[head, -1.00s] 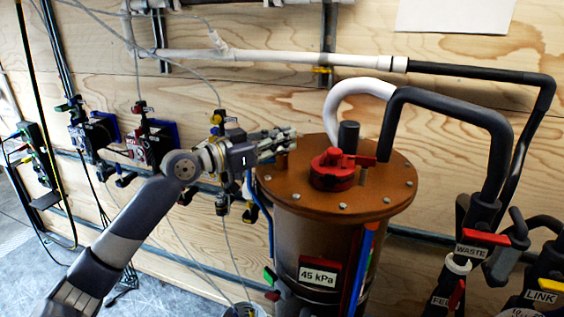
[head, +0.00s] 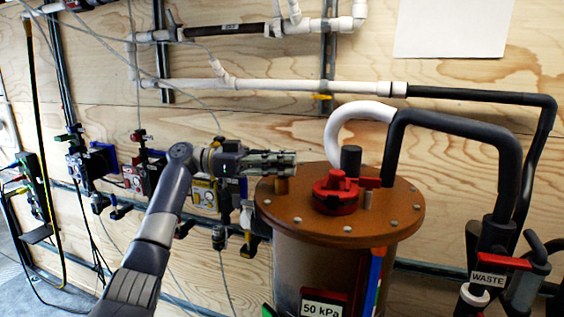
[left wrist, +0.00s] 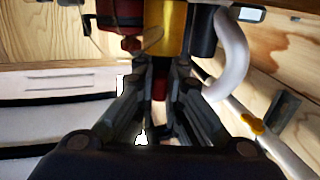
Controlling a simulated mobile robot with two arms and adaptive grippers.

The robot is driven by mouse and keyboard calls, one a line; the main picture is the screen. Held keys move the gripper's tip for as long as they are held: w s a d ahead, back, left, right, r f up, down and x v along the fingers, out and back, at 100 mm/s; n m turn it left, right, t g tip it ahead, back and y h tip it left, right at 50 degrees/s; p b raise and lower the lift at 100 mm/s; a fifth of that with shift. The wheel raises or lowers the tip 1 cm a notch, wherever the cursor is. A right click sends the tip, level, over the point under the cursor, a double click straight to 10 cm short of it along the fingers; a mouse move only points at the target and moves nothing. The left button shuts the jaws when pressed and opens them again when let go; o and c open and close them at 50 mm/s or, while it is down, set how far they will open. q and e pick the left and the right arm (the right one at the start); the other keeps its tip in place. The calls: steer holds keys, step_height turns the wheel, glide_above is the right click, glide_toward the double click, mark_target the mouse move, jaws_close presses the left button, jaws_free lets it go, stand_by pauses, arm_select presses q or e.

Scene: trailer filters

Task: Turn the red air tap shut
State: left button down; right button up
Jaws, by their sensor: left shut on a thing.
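The small red air tap (left wrist: 159,88) shows between my left fingers in the left wrist view. It sits at the end of a gold post (left wrist: 165,28). In the head view this post (head: 282,186) stands near the left back of the brown tank lid (head: 300,222), and the fingers hide the tap. My left gripper (head: 280,163) reaches in from the left, level above the lid, and is shut on the tap. It also shows in the left wrist view (left wrist: 160,75). The tap's turn angle cannot be told. My right gripper is not in view.
A larger red cap (head: 336,193) and a black post (head: 351,160) stand on the lid, right of the gripper. A white hose (head: 345,118) loops behind them. A red WASTE lever (head: 503,261) is at right.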

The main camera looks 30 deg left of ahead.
arm_select(q)
steer(key=shift+d+f+m+g+h+p, duration=0.15)
steer(key=shift+m+g+h+p, duration=0.2)
steer(key=shift+m+g, duration=0.4)
steer(key=shift+g, duration=0.45)
steer(key=shift+f+g, duration=0.25)
steer(key=shift+g, duration=0.05)
steer(key=c, duration=1.7)
jaws_free()
steer(key=shift+d+h, duration=0.1)
steer(key=shift+h, duration=0.15)
steer(key=shift+r, duration=0.15)
steer(key=shift+s+a+r, duration=0.1)
steer(key=shift+a+r, duration=0.05)
steer(key=shift+a, duration=0.15)
steer(key=shift+v, duration=3.4)
